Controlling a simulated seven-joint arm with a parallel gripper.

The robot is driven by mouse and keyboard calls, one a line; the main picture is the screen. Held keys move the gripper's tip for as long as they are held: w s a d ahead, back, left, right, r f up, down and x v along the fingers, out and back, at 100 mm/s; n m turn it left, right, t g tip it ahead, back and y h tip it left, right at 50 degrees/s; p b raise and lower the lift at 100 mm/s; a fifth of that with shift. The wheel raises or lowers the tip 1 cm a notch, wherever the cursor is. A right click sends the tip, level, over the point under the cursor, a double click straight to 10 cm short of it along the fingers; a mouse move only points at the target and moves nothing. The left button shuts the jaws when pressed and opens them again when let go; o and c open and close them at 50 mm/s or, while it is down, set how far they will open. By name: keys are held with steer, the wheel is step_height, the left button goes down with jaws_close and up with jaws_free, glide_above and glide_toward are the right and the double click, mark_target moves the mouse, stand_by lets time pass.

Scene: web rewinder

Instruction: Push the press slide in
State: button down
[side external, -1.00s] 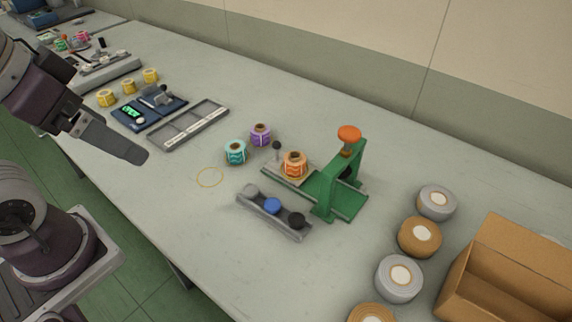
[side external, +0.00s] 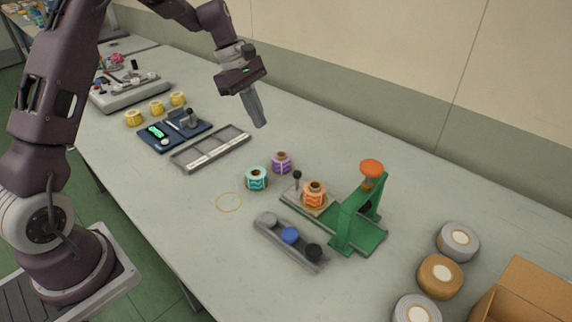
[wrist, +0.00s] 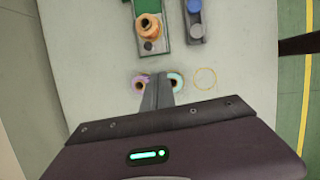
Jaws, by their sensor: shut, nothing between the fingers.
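The green press (side external: 360,213) stands on the table with an orange knob (side external: 371,168) on top. Its slide (side external: 291,196) is out on the left side of the frame, with a dark ball handle (side external: 297,175) at its outer end. An orange spool (side external: 314,193) stands upright on the slide, outside the frame. My gripper (side external: 260,124) is shut and empty, raised above the table, to the left of the press and apart from it. In the wrist view, my fingers (wrist: 164,78) point toward the spool (wrist: 149,28) and handle (wrist: 149,46).
A teal spool (side external: 256,179) and a purple spool (side external: 282,162) stand left of the slide, between it and my gripper. A rack with grey, blue and black knobs (side external: 289,240) lies in front of the press. A grey tray (side external: 212,148) is left; tape rolls (side external: 440,276) are right.

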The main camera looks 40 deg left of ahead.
steer(key=w+d+f, duration=0.1)
steer(key=f, duration=0.3)
steer(key=w+d+f+n, duration=0.1)
steer(key=d+f, duration=0.1)
steer(key=f, duration=0.3)
steer(key=w+d+f+n, duration=0.1)
steer(key=f, duration=0.4)
steer(key=shift+w+d+f, duration=0.2)
steer(key=shift+w, duration=0.2)
steer(key=shift+w+d, duration=0.15)
steer(key=shift+d, duration=0.3)
steer(key=shift+d, duration=0.1)
